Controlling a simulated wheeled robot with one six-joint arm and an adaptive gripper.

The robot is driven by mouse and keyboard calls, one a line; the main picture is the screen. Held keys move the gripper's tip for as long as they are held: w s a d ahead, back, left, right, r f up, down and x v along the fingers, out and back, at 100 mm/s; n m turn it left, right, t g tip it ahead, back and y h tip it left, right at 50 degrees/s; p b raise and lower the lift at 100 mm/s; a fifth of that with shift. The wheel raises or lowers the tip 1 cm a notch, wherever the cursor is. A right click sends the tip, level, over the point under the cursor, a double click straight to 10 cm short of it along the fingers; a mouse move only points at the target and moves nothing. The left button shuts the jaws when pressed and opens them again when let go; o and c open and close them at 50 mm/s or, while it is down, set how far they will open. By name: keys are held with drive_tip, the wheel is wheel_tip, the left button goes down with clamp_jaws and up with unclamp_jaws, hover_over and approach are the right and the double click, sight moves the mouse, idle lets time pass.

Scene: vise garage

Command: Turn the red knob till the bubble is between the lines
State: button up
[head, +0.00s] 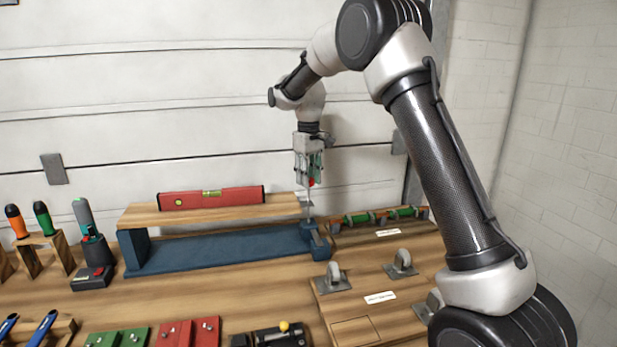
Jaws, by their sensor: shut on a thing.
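A red spirit level (235,197) lies on a wooden board (150,217), with a yellow-green vial (211,194) at its middle. The bubble is too small to place against the lines. The board rests on a blue block at its left end, above a blue base (210,256). At its right end a thin upright rod stands on a blue bracket (316,239). The red knob (311,182) shows at the top of the rod. My gripper (309,180) points down and is shut on the knob, its fingers partly hiding it.
Screwdrivers in a wooden stand (42,255) and a grey-green tool in a holder (95,255) stand at left. Green and red blocks, a yellow-knobbed device (277,338) and metal brackets (334,277) are in front. A rack with green pieces (380,215) stands at right.

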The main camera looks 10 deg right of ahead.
drive_tip(key=shift+n, duration=0.4)
drive_tip(key=o, duration=1)
wheel_tip(320, 180, up, 12)
drive_tip(key=shift+r, duration=0.1)
drive_tip(key=shift+w, duration=0.1)
